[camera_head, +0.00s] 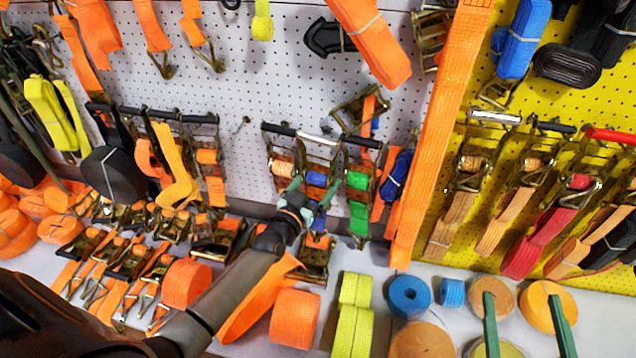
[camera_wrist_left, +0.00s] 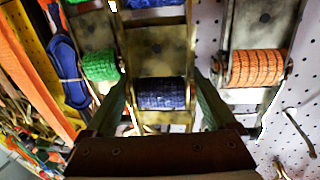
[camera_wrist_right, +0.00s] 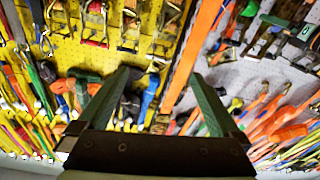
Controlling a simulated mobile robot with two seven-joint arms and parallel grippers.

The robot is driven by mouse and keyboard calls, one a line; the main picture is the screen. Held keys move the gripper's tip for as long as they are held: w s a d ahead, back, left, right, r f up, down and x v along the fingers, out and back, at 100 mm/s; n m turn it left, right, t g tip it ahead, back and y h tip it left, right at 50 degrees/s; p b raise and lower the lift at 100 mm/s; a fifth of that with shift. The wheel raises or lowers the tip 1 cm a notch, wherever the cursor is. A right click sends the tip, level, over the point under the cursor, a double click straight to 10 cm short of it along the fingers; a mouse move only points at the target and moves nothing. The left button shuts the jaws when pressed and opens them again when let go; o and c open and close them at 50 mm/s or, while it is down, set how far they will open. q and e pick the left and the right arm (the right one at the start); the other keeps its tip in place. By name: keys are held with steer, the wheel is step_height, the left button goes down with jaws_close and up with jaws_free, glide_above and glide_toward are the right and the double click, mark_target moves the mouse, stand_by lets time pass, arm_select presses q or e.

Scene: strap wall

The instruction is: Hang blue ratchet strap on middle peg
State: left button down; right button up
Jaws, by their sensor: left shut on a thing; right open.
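The blue ratchet strap (camera_head: 316,180) has a silver handle and a metal frame. It is at the pegboard, between an orange ratchet (camera_head: 281,168) and a green ratchet (camera_head: 358,182). My left gripper (camera_head: 303,203) is shut on its lower part, with the green fingers on both sides of the dark blue webbing (camera_wrist_left: 160,94) in the left wrist view. The middle peg is hidden behind the handles, so I cannot tell whether the strap rests on it. My right gripper (camera_head: 522,297) is open and empty, low in front of the yellow board; its fingers (camera_wrist_right: 165,76) are apart.
A long orange strap (camera_head: 440,130) hangs right of the green ratchet. A bundled blue strap (camera_head: 395,177) hangs close by. Rolls, including a yellow-green pair (camera_head: 354,315) and an orange one (camera_head: 295,318), stand on the shelf below. Ratchets crowd the yellow board (camera_head: 440,200).

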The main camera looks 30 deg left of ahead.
arm_select(q)
steer(key=shift+w+a+r+b, duration=0.2)
steer(key=shift+w+b, duration=0.2)
steer(key=shift+w, duration=0.2)
steer(key=shift+w+a+f+b, duration=0.15)
steer(key=shift+w+f+b, duration=0.2)
steer(key=shift+w+b, duration=0.3)
steer(key=shift+w+a+f+b, duration=0.15)
steer(key=shift+w+f+b, duration=0.15)
steer(key=shift+w+b, duration=0.35)
arm_select(e)
steer(key=s+r+n+t+y, duration=0.1)
steer(key=s+r+n+y, duration=0.1)
steer(key=r, duration=0.3)
steer(key=s+a+r+n+t+y, duration=0.1)
steer(key=s+r+n+y, duration=0.2)
steer(key=r, duration=0.3)
steer(key=s+r+n+t+y, duration=0.2)
steer(key=r+y, duration=0.2)
steer(key=r, duration=0.1)
steer(key=shift+s+a+r+n+y, duration=0.15)
steer(key=shift+a+n+y, duration=0.15)
steer(key=shift+n+y, duration=0.1)
stand_by(0.3)
arm_select(q)
steer(key=shift+c, duration=0.2)
jaws_free()
steer(key=shift+o, duration=0.2)
